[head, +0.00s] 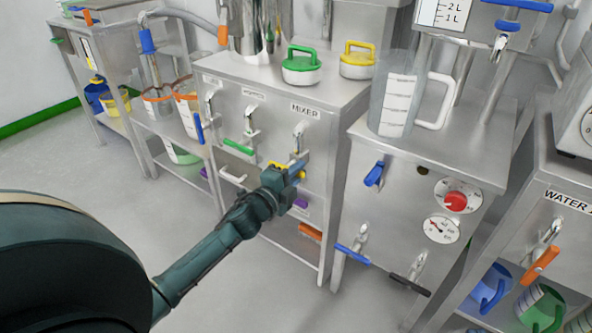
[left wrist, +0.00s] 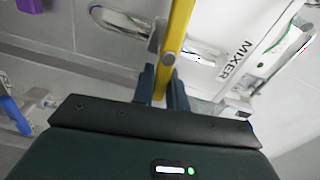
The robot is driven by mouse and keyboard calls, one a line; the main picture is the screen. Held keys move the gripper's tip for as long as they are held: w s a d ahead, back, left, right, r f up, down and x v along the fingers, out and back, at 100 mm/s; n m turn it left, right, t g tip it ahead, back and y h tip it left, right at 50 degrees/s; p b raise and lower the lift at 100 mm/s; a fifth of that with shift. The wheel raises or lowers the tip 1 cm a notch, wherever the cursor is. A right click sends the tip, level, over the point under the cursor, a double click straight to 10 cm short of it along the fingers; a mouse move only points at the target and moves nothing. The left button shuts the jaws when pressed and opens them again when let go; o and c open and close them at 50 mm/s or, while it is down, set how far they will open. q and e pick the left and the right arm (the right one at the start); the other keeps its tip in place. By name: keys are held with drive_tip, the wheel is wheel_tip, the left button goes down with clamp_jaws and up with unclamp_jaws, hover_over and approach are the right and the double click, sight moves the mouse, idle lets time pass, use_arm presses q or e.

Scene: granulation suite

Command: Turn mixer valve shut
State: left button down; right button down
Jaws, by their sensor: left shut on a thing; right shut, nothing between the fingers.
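The mixer valve sits on the front of the steel cabinet, under the MIXER label (head: 305,110). Its yellow handle (head: 277,164) shows partly past my left gripper (head: 297,174) in the head view. In the left wrist view the yellow handle (left wrist: 178,35) runs down between the fingers of my left gripper (left wrist: 163,85), which is shut on it. The MIXER label (left wrist: 234,60) is to the right of the handle there. My gripper hides part of the handle in the head view. My right gripper is in neither view.
A green-handled valve (head: 238,146) is on the same panel, left of the mixer valve. Green-lidded (head: 301,68) and yellow-lidded (head: 357,62) containers stand on the cabinet top. The floor in front is clear.

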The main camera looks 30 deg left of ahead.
use_arm(q)
drive_tip(key=shift+f+m, duration=0.2)
drive_tip(key=shift+m, duration=0.4)
use_arm(e)
drive_tip(key=shift+r, duration=0.1)
drive_tip(key=shift+a, duration=0.1)
use_arm(q)
drive_tip(key=c, duration=1.4)
unclamp_jaws()
drive_tip(key=s+a+p, duration=0.1)
drive_tip(key=s+p, duration=0.1)
drive_tip(key=s, duration=1.1)
use_arm(e)
drive_tip(key=shift+w+d+m+g+h, duration=0.25)
drive_tip(key=shift+d+m+g+h, duration=0.25)
drive_tip(key=shift+d+h, duration=0.1)
drive_tip(key=shift+a, duration=0.1)
